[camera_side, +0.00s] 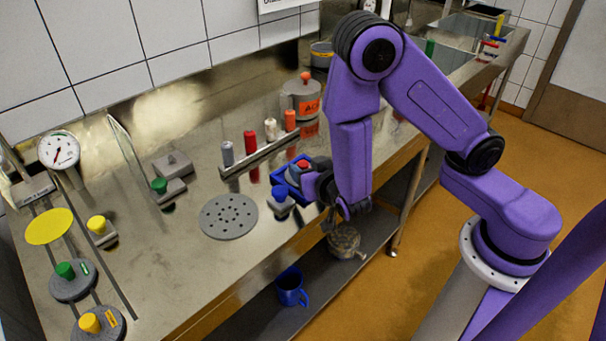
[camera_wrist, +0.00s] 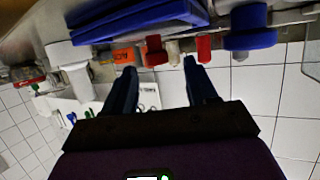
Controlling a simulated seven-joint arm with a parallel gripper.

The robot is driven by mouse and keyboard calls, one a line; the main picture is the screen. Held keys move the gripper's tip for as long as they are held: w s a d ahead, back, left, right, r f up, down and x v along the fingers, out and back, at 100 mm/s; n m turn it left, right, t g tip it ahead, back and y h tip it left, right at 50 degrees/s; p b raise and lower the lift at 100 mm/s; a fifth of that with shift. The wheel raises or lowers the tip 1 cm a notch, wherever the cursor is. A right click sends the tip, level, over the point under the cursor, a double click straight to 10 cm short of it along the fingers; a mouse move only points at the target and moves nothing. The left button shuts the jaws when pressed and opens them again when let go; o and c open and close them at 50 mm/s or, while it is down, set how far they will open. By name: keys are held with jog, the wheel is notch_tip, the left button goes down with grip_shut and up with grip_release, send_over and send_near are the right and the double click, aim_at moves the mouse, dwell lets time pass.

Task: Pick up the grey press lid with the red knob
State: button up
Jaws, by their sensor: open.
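The press lid's red knob (camera_side: 303,164) shows in the side view at the blue tray (camera_side: 281,178), close to my gripper. The lid's grey body is mostly hidden there. My gripper (camera_wrist: 160,67) is open, its two dark blue fingers apart with nothing held between them. In the side view my gripper is beside the right side of the tray, partly hidden by my arm.
A lid with a blue knob (camera_side: 279,193) stands just left of the tray. Behind is a rack (camera_side: 262,155) with upright coloured cylinders. A perforated grey disc (camera_side: 228,217) lies to the left. A pot (camera_side: 301,99) stands farther back. The counter's front edge is close.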

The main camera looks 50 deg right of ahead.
aim_at(302, 162)
jog(key=x, duration=0.4)
jog(key=shift+d+f, duration=0.1)
jog(key=shift+d, duration=0.05)
jog(key=c, duration=1.1)
jog(key=shift+o, duration=0.2)
